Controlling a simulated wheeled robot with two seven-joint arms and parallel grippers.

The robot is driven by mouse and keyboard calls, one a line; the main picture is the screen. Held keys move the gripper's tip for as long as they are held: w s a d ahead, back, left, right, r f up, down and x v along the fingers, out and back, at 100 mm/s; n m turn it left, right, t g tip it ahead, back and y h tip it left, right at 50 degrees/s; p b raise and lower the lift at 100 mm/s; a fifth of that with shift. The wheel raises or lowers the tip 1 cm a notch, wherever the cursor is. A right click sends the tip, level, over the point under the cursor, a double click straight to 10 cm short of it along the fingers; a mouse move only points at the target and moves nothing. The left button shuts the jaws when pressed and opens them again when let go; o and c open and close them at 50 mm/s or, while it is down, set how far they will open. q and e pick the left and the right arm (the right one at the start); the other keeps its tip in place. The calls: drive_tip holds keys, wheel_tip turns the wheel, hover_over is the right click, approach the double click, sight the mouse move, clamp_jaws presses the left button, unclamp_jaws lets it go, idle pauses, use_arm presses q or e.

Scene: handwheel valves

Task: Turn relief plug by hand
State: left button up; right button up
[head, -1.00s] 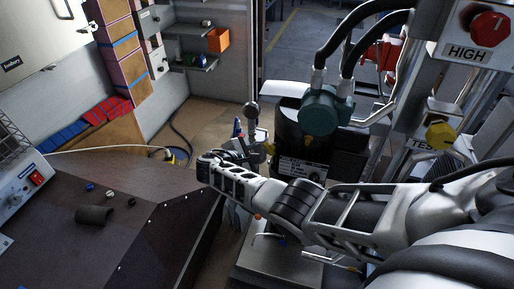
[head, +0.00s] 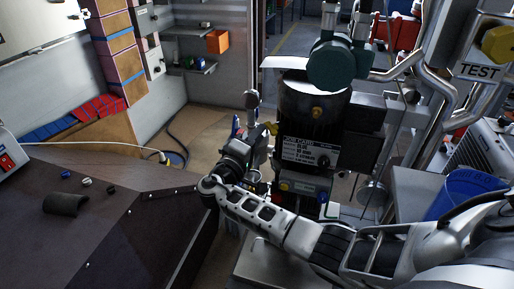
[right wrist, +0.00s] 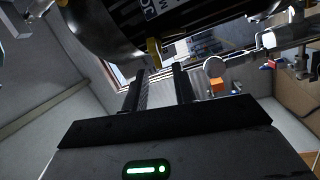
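A dark cylindrical motor (head: 311,96) with a white job card (head: 306,150) stands at the centre of the head view. Small brass-yellow fittings show on it, one above the card (head: 317,112) and one lower down (head: 284,186). No label tells me which is the relief plug. My right gripper (head: 262,143) is at the motor's left side, partly hidden among other parts. In the right wrist view its two fingers (right wrist: 160,75) are apart with nothing between them. A yellow fitting (right wrist: 153,52) lies just beyond the fingertips, apparently apart from them. My left gripper is out of view.
A green pump head (head: 337,63) sits above the motor with pipes around it. A yellow knob (head: 501,43) marked TEST and a blue bin (head: 462,190) are at the right. A dark bench (head: 120,225) fills the lower left. Open floor (head: 190,125) lies behind.

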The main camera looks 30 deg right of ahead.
drive_tip(key=shift+r, duration=0.15)
drive_tip(key=a+b, duration=0.1)
drive_tip(key=a, duration=0.4)
drive_tip(key=shift+w+b, duration=0.15)
drive_tip(key=shift+b, duration=0.25)
